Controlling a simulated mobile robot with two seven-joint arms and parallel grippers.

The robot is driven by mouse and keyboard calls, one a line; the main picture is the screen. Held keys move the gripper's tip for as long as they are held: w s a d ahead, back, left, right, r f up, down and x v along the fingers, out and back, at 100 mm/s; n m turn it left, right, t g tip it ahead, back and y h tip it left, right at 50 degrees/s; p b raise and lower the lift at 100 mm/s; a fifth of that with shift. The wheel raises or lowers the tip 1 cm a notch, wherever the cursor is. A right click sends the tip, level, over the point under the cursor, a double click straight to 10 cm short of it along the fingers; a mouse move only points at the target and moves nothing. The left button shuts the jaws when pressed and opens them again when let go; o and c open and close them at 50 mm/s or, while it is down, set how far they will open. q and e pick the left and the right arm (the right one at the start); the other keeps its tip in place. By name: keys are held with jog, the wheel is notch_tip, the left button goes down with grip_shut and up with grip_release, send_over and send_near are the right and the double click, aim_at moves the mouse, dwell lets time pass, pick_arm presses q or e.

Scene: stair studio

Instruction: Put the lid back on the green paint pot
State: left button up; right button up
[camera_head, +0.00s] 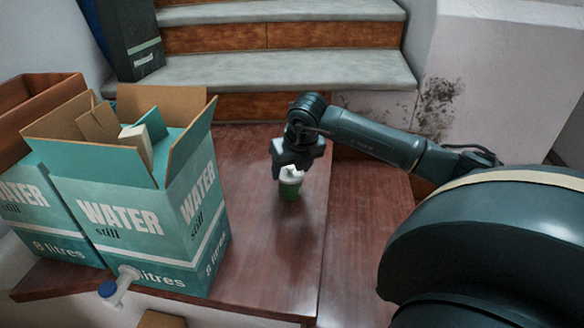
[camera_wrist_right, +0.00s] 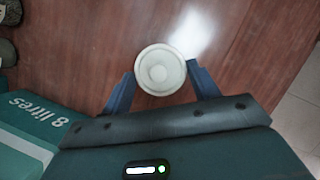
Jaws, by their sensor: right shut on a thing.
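The green paint pot (camera_head: 290,192) stands upright on the reddish-brown wooden surface, right of the water boxes. The pale, round lid (camera_head: 291,176) is right over the top of the pot, with no clear gap showing. I cannot tell whether it is fully seated. My right gripper (camera_head: 288,169) is above the pot, its jaws shut on the lid. In the right wrist view the lid (camera_wrist_right: 160,71) sits between the two blue fingertips (camera_wrist_right: 162,80) and hides the pot below. My left gripper is in neither view.
Teal and white water boxes (camera_head: 120,222) stand at the left, the nearer one with its flaps open. Stone-topped stairs (camera_head: 275,67) rise behind. The wooden surface (camera_head: 262,262) in front of the pot is clear.

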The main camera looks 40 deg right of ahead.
jog(key=o, duration=1.3)
jog(key=shift+o, duration=0.2)
jog(key=shift+r, duration=0.15)
jog(key=shift+r+p, duration=2.3)
jog(key=shift+r, duration=1.1)
grip_shut()
